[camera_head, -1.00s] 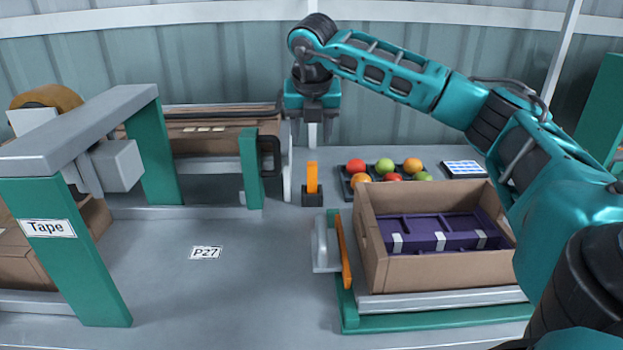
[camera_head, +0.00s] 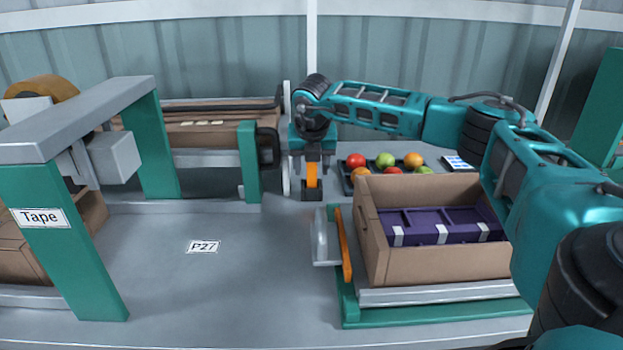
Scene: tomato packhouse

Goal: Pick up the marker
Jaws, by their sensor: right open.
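The marker (camera_head: 312,174) is orange and stands upright in a small dark holder (camera_head: 312,190) at the back middle of the table. My right gripper (camera_head: 312,168) is directly above the holder, pointing down, with its open fingers at either side of the marker's upper part. The marker's top is hidden by the gripper. I cannot tell whether the fingers touch it. My left gripper is not in view.
A cardboard box (camera_head: 430,266) with purple inserts stands on a green-framed stand at the right. A dark tray of tomatoes (camera_head: 347,183) is behind it. The tape frame (camera_head: 85,245) stands at the left. The grey table around the P27 label (camera_head: 203,247) is clear.

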